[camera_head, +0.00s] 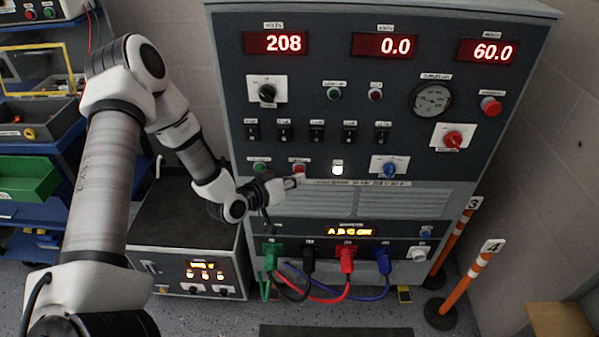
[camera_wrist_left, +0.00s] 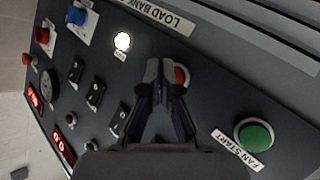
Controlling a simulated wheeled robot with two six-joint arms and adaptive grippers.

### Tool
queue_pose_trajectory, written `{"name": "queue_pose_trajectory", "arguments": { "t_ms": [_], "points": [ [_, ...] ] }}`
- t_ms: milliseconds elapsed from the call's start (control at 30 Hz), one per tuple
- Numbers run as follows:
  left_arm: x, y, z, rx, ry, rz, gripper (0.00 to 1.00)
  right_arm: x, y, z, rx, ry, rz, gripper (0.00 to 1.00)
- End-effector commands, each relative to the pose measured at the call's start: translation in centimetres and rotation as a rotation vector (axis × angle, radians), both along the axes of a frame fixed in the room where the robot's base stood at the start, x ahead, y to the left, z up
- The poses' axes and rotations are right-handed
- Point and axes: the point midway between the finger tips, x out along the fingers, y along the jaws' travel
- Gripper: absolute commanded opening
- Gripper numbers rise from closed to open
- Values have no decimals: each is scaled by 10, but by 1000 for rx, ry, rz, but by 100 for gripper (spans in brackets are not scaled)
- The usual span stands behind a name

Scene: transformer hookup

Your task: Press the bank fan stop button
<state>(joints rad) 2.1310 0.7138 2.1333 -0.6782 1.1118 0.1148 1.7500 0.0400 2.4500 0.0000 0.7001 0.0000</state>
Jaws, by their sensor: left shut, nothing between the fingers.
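The red fan stop button (camera_head: 299,168) is on the lower control row of the load bank cabinet (camera_head: 300,215), between a green button and a lit white lamp. My left gripper (camera_head: 293,182) is shut and empty, its tips just below the button in the head view. In the left wrist view the closed fingertips (camera_wrist_left: 162,72) lie beside the red button (camera_wrist_left: 182,76) and cover part of it. I cannot tell whether they touch it. The green fan start button (camera_head: 259,166) also shows in the left wrist view (camera_wrist_left: 255,136), clear of the fingers. My right gripper is out of view.
The lit white lamp (camera_head: 337,169) and a blue knob (camera_head: 389,170) are right of the red button. Switches (camera_head: 317,133) run above. Coloured plugs and cables (camera_head: 346,259) hang below. A dark box (camera_head: 190,235) stands at left, striped posts (camera_head: 465,283) at right.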

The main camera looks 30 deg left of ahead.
Motion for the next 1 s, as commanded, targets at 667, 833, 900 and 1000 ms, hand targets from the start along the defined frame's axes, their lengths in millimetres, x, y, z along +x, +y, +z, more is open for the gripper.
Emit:
{"name": "queue_pose_trajectory", "arguments": {
  "t_ms": [667, 833, 900, 1000],
  "points": [
    [5, 3, 0, 0, 0, 0, 0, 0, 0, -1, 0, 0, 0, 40],
    [6, 4, 0, 0, 0, 0, 0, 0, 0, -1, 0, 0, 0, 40],
    [7, 4, 0, 0, 0, 0, 0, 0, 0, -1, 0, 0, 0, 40],
    [7, 4, 0, 0, 0, 0, 0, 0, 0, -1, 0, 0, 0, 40]
  ]
}}
